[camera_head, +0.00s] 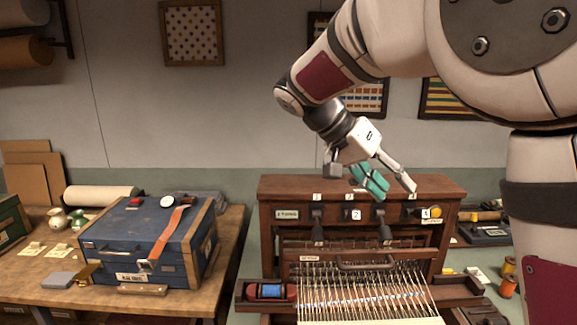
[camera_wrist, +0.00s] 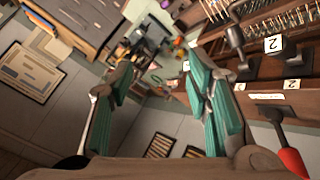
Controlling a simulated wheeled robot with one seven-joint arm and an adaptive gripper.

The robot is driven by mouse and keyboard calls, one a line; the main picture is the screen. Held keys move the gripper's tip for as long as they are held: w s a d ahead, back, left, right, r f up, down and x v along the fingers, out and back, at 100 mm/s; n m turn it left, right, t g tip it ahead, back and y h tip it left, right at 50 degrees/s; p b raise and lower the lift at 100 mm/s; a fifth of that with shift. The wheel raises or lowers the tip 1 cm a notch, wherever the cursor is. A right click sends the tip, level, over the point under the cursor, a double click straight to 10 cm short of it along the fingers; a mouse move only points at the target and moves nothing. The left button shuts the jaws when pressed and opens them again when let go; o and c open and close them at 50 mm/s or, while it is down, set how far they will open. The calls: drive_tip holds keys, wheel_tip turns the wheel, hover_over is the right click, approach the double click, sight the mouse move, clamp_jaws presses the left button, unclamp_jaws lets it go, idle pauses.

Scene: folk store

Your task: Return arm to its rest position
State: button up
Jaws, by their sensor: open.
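My arm (camera_head: 330,70) reaches in from the upper right in the head view, bent and angled down. My gripper (camera_head: 390,187) hangs in the air in front of the wall, over or near the top of the wooden loom cabinet (camera_head: 440,187); the exact gap is hard to tell. In the wrist view my gripper (camera_wrist: 157,68) shows two fingers with teal pads spread wide apart. Nothing is held between them. The wrist view is strongly tilted, with the cabinet's numbered front and levers at the right.
The loom's stretched threads (camera_head: 365,292) lie below the gripper. A blue case (camera_head: 130,240) with an orange strap stands on the wooden table (camera_head: 225,240) at left. Orange spools (camera_head: 508,287) are at right. The air left of the arm is clear.

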drive_tip(key=s+f+n+t+y, duration=0.2)
drive_tip(key=s+f+n+y, duration=0.1)
drive_tip(key=s, duration=0.8)
drive_tip(key=s+f+n+t+y, duration=0.3)
drive_tip(key=s+n+y, duration=0.3)
drive_tip(key=s, duration=0.6)
drive_tip(key=shift+s+d+b, duration=0.15)
drive_tip(key=shift+b, duration=0.25)
